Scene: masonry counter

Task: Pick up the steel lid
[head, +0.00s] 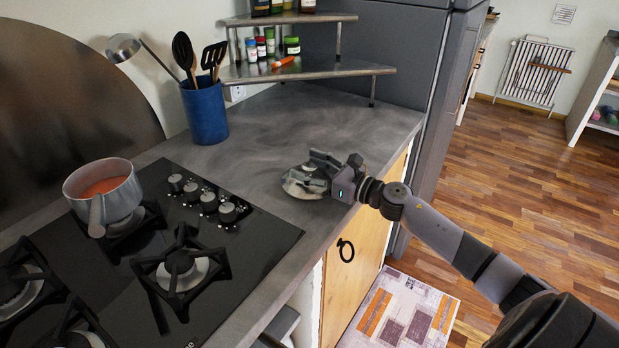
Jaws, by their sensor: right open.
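The steel lid (298,189) lies on the grey counter, to the right of the hob. It is a round, shiny disc, and its upper and right parts are hidden by my right gripper. My right gripper (312,175) is over the lid, with its arm coming in from the right. Its fingers are open around the middle of the lid. I cannot tell whether they touch it. My left gripper is not in view.
A black gas hob (240,250) carries a saucepan (122,202) with orange contents. A blue utensil pot (205,112) stands behind. A corner shelf (310,72) holds spice jars. The counter (290,125) behind the lid is clear. The counter's front edge runs close to my gripper.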

